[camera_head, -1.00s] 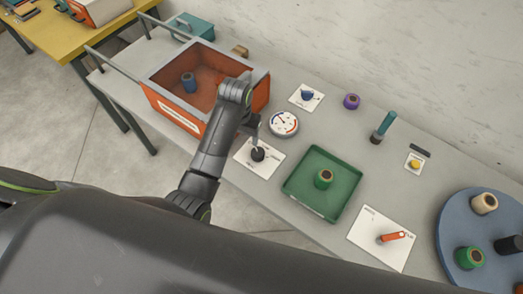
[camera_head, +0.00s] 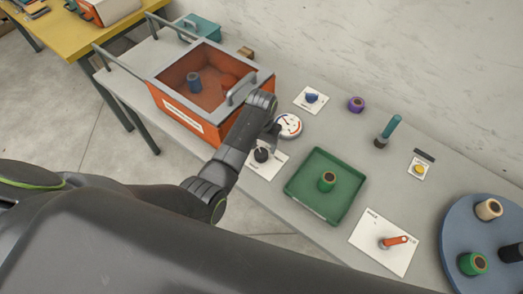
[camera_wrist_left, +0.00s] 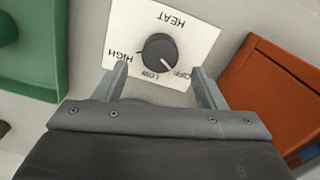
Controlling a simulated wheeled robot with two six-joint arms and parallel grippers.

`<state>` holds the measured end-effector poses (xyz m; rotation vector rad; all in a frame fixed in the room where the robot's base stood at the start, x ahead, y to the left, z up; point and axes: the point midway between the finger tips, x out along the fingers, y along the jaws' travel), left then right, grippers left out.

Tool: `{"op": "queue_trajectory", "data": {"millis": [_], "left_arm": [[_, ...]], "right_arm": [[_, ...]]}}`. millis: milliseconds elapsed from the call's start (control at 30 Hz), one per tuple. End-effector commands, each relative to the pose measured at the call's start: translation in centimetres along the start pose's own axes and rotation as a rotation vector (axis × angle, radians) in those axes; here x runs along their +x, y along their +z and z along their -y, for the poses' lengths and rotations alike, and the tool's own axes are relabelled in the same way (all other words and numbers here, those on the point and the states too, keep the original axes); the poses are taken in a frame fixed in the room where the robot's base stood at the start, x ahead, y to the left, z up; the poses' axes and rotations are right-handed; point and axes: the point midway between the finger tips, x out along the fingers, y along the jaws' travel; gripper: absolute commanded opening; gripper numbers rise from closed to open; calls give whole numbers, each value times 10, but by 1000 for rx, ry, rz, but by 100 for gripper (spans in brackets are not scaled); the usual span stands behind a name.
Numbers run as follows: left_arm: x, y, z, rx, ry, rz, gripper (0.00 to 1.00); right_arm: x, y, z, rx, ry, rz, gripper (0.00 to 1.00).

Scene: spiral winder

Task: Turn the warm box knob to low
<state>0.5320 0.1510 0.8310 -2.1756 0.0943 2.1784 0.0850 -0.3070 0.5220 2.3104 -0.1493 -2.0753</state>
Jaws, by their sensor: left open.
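The warm box knob (camera_wrist_left: 160,49) is a round dark knob on a white panel (camera_wrist_left: 193,34) marked HEAT, HIGH, LOW and OFF. Its pale pointer line points down right in the left wrist view, toward OFF. My left gripper (camera_wrist_left: 163,70) is open and empty. Its fingers reach over the panel on either side of the knob, with gaps; I cannot tell their exact height. In the head view my left gripper (camera_head: 270,140) is just above the knob. My right gripper is out of view.
A round gauge (camera_head: 289,125) is close behind the gripper. A green tray (camera_head: 300,187) holding a green spool (camera_head: 327,180) is to the right. A panel with an orange lever (camera_head: 395,241) and a blue turntable (camera_head: 452,225) are farther right.

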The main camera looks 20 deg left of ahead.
Motion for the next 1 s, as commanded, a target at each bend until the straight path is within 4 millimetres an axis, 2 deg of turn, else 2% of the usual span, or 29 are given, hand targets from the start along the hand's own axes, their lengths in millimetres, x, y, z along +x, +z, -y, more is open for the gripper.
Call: {"op": "queue_trajectory", "data": {"millis": [100, 300, 500, 733, 767, 1000], "left_arm": [[21, 0, 0, 0, -1, 3, 64], [43, 0, 0, 0, 0, 0, 64], [51, 0, 0, 0, 0, -1, 64], [51, -1, 0, -1, 0, -2, 64], [51, -1, 0, -1, 0, -2, 63], [51, 0, 0, 0, 0, -2, 31]], "right_arm": [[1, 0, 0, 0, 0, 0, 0], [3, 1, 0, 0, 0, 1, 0], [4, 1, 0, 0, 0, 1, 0], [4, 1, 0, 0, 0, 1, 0], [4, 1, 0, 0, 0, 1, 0], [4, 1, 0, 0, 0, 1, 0]]}}
